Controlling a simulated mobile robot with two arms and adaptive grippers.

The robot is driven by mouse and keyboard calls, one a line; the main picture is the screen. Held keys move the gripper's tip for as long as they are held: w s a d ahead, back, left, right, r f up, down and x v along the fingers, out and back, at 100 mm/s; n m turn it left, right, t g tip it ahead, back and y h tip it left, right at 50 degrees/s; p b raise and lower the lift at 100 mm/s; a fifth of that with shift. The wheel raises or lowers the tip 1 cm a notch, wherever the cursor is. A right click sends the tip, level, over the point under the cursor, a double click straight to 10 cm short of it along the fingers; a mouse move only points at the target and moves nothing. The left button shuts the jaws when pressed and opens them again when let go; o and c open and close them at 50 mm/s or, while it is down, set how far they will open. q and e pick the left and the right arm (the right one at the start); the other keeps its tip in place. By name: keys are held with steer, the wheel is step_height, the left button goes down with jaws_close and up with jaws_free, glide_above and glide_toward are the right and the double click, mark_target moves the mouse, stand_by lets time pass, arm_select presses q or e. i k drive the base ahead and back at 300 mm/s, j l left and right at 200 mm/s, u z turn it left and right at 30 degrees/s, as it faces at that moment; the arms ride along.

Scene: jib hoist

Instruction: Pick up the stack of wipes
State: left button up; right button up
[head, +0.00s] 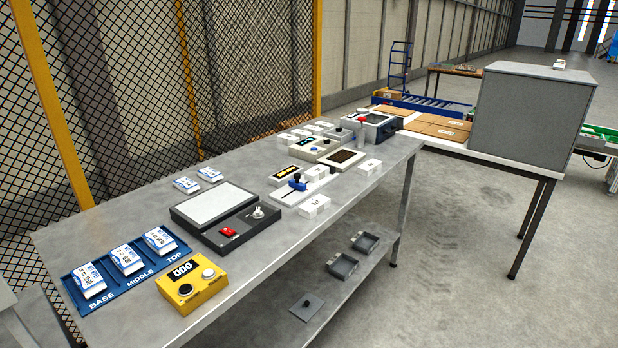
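Blue-and-white packs, apparently the wipes, lie on the steel table in the head view. One pack (90,280) lies over BASE on a blue mat (112,291), one (127,259) over MIDDLE and one (160,240) over TOP. These three lie side by side, apart, not on top of one another. Two similar packs, one (186,184) and another (210,174), lie flat near the table's back edge. I see no pile of packs. Neither of my grippers is in view.
A yellow counter box (191,284) reading 000 stands right of the mat. A dark device with a pale panel (213,204) is behind it. Several small devices and white boxes crowd the table's far end. A mesh fence (110,100) runs behind the table.

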mark_target(318, 172)
steer(key=i+l+z, duration=0.45)
steer(key=i, duration=0.25)
steer(key=i+l+z, duration=0.3)
steer(key=i, duration=0.5)
steer(key=i+l+z, duration=0.1)
steer(key=i+z, duration=0.2)
steer(key=i, duration=0.5)
steer(key=i+l+u, duration=0.1)
steer(key=i+u, duration=0.35)
steer(key=i+l+u, duration=0.15)
steer(key=u, duration=0.3)
steer(key=i+l+u, duration=0.45)
steer(key=k+j, duration=0.05)
steer(key=j, duration=0.05)
